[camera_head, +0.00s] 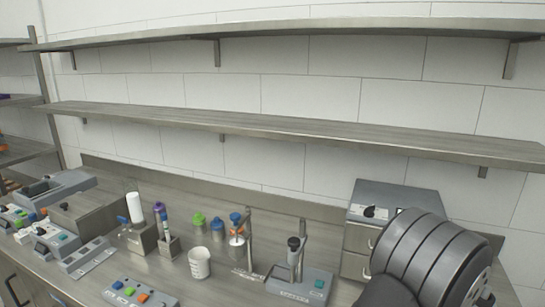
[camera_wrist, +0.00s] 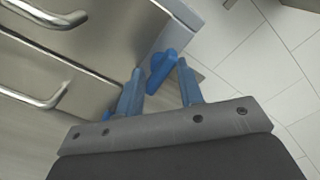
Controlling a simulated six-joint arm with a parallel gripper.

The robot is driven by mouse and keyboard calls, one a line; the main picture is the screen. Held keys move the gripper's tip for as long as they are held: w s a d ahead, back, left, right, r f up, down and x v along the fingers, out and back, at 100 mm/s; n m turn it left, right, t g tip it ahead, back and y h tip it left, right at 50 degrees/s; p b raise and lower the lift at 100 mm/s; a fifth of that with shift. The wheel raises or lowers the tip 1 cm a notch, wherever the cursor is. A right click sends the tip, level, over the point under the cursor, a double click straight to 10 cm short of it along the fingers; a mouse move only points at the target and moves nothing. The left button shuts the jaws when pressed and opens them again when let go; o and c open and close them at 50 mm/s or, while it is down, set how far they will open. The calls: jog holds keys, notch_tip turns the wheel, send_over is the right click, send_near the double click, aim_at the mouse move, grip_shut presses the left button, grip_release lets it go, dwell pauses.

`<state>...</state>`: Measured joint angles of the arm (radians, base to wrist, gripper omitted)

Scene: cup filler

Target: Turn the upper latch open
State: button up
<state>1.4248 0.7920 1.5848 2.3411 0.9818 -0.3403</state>
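A blue latch (camera_wrist: 157,74) sits on the side of a metal drawer cabinet (camera_wrist: 100,20) in the wrist view. My gripper (camera_wrist: 160,66) has two blue fingers, spread apart, with the latch showing in the gap between their tips. I cannot tell whether either finger touches it. A small blue patch (camera_wrist: 106,116) shows left of the left finger, mostly hidden; it may be another latch. In the head view the drawer cabinet (camera_head: 357,238) stands at the right, and my dark arm hides the latch side and my gripper.
Two drawer handles (camera_wrist: 48,97) stick out at the left of the wrist view. In the head view, a stand with a grey base (camera_head: 315,284), a white cup (camera_head: 199,262) and a button panel (camera_head: 140,296) are on the counter. A long shelf (camera_head: 290,127) runs above.

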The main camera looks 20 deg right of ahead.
dwell(0.5)
jog(key=s+a+m, duration=0.9)
jog(key=s+a, duration=0.4)
jog(key=x, duration=1.7)
jog(key=shift+w+d, duration=0.2)
grip_shut()
